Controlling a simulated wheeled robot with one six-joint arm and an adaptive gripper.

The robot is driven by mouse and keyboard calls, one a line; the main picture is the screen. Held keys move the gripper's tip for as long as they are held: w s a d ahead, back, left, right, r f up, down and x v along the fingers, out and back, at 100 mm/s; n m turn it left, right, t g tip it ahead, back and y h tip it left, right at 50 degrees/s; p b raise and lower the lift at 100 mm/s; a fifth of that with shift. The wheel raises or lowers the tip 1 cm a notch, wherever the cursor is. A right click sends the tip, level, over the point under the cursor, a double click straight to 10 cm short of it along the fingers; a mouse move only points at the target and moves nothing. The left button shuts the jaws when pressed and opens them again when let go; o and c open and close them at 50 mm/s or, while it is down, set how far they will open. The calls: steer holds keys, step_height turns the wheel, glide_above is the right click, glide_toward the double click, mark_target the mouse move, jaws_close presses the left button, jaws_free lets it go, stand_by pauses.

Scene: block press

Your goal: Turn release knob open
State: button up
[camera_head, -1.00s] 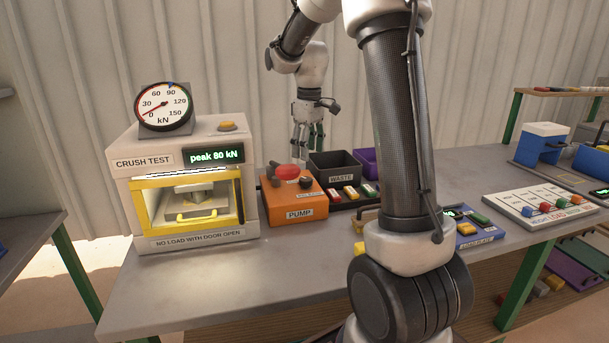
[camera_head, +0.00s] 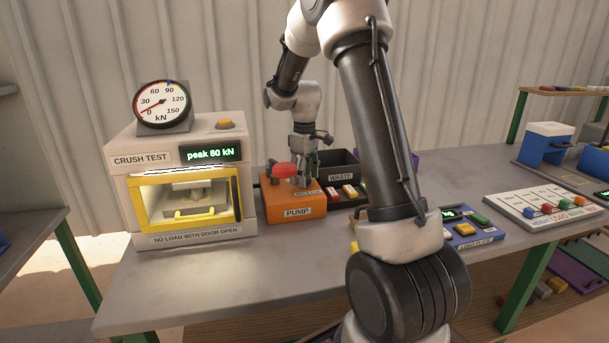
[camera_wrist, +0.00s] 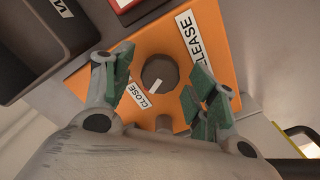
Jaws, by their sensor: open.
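The orange pump box (camera_head: 290,208) stands on the bench to the right of the crush test machine. In the wrist view the dark round release knob (camera_wrist: 160,72) sits on the orange face, between a RELEASE label and a CLOSE label. The white mark on the knob points down and left, toward the CLOSE side. My gripper (camera_head: 303,172) is over the pump box from behind; its green-padded fingers (camera_wrist: 158,84) are open, one on each side of the knob. I cannot tell whether they touch it. In the head view the gripper hides the knob.
A red pump button (camera_head: 284,169) is just left of my gripper. A dark waste bin (camera_head: 345,158) and colored blocks are to the right.

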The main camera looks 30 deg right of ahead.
steer(key=shift+c, duration=0.5)
steer(key=c, duration=1)
steer(key=shift+o, duration=0.2)
steer(key=m, duration=1.1)
steer(key=shift+m, duration=0.4)
steer(key=o, duration=1.1)
steer(key=shift+c, duration=0.2)
